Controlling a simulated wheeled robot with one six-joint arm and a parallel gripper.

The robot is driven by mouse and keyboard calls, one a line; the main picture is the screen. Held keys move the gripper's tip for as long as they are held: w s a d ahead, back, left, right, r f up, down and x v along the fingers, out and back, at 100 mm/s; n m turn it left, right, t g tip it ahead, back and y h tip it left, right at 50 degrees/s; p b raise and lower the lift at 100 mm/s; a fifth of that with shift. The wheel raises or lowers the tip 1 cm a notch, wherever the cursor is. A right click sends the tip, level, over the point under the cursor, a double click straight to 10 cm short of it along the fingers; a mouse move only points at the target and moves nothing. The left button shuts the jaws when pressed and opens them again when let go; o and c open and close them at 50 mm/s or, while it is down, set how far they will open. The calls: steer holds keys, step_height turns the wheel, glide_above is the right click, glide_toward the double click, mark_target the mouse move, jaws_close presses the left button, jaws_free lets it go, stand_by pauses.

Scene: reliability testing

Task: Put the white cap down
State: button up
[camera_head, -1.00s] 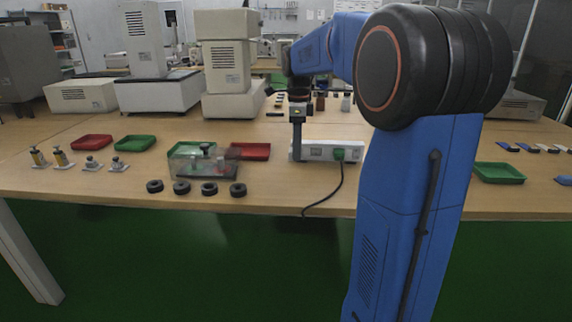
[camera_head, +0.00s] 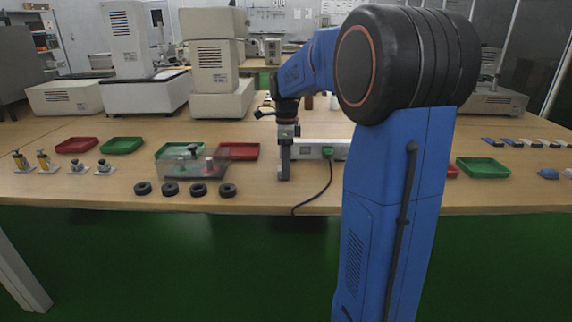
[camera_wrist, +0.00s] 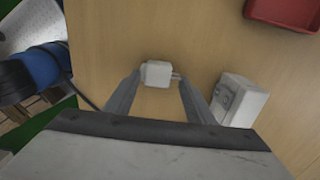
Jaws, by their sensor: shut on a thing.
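The white cap (camera_wrist: 157,73) is a small pale block with short prongs on its right side. It lies between the fingertips of my gripper (camera_wrist: 159,76) in the wrist view, and the gripper is shut on it. In the head view my gripper (camera_head: 284,173) points down just in front of the left end of the white power strip (camera_head: 305,148). The cap cannot be made out there. From these views I cannot tell whether the cap touches the wooden table (camera_head: 255,198).
A green plug (camera_head: 327,152) with a black cable (camera_head: 316,200) sits in the strip. A clear box (camera_head: 180,168) and several black rings (camera_head: 198,190) stand to the left. A red tray (camera_head: 240,151) lies behind. Bare table lies in front of the gripper.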

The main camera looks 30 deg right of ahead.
steer(key=shift+f, duration=0.2)
steer(key=o, duration=1)
steer(key=shift+o, duration=0.2)
step_height(320, 180, up, 13)
steer(key=shift+f, duration=0.15)
steer(key=s+a+f+n+t, duration=0.1)
steer(key=s+a+f+n, duration=0.4)
steer(key=s+n, duration=0.3)
steer(key=s+a+f+n+t, duration=0.2)
steer(key=s+a+f+n, duration=0.3)
steer(key=s+n, duration=0.3)
steer(key=s+a+f+n+t, duration=0.1)
steer(key=s+a+f+n, duration=0.5)
steer(key=s, duration=0.7)
steer(key=n, duration=0.2)
steer(key=shift+s+a+n+t, duration=0.25)
steer(key=shift+s+n+t, duration=0.1)
steer(key=shift+n+t, duration=0.05)
